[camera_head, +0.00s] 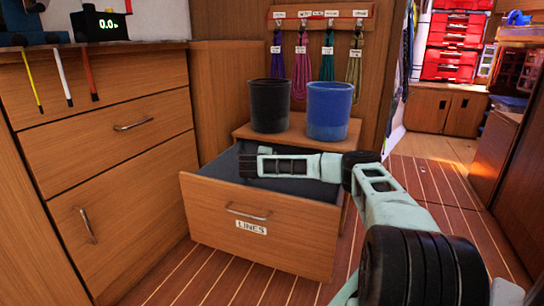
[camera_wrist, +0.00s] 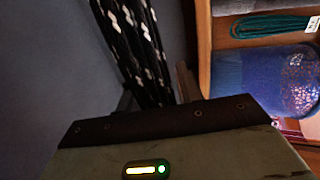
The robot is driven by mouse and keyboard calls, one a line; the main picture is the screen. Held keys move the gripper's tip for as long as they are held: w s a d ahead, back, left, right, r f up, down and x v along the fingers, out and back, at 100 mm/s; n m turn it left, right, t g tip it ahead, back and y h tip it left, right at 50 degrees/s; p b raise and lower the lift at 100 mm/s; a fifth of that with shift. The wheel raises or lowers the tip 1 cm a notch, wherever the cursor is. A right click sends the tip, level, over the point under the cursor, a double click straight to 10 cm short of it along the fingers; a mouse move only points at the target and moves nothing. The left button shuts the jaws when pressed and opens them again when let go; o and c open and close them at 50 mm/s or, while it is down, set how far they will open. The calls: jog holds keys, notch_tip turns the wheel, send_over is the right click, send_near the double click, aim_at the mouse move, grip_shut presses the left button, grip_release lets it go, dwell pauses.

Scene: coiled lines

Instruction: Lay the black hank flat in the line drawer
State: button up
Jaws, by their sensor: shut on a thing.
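The black hank (camera_wrist: 138,50), flecked with white, runs up from between the fingers of my gripper (camera_wrist: 155,98) in the wrist view. My gripper is shut on it. In the head view my gripper (camera_head: 250,166) is over the open line drawer (camera_head: 265,225), which is labelled LINES and has a dark blue-grey lining. The lining (camera_wrist: 50,70) fills the left of the wrist view behind the hank. I cannot clearly make out the hank in the head view, nor tell whether it touches the drawer floor.
A black bin (camera_head: 269,105) and a blue bin (camera_head: 329,110) stand on the cabinet top behind the drawer. Several coloured hanks hang from a labelled rack (camera_head: 320,14) above. A wooden cabinet (camera_head: 100,130) stands at the left. Floor is clear right of the drawer.

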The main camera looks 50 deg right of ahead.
jog(key=shift+f+b, duration=0.3)
jog(key=shift+f, duration=1.85)
jog(key=o, duration=1.3)
notch_tip(320, 180, up, 10)
jog(key=p, duration=0.6)
